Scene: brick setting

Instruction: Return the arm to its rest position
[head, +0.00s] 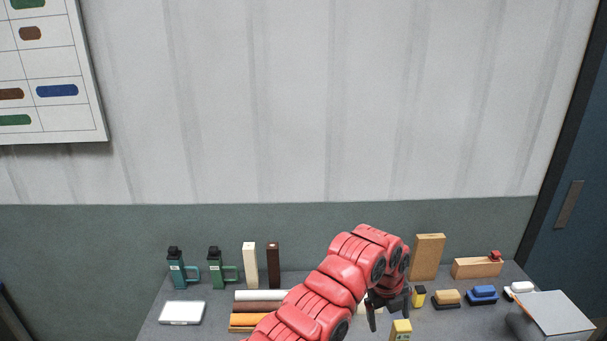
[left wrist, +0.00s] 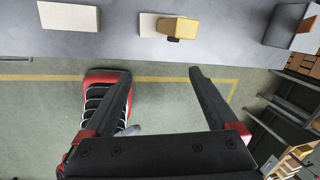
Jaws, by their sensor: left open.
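My left arm (head: 325,280), red with black joints, reaches in from the bottom over the table (head: 220,325). Its left gripper (head: 389,308) points downward above the table's right-middle part. In the left wrist view the two dark fingers of the left gripper (left wrist: 160,74) are spread wide with nothing between them. Beyond the fingertips the table edge and the floor show. A yellow block-like item (head: 401,330) stands near the gripper at the front. My right gripper is in neither view.
Green bottles (head: 177,270), a white block (head: 250,265), a dark brown block (head: 273,265) and a tall wooden block (head: 427,257) stand at the back. Coloured rolls (head: 258,308) lie left of the arm. Several brushes (head: 482,294) and a grey box (head: 555,314) are right. A white case (head: 182,312) lies left.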

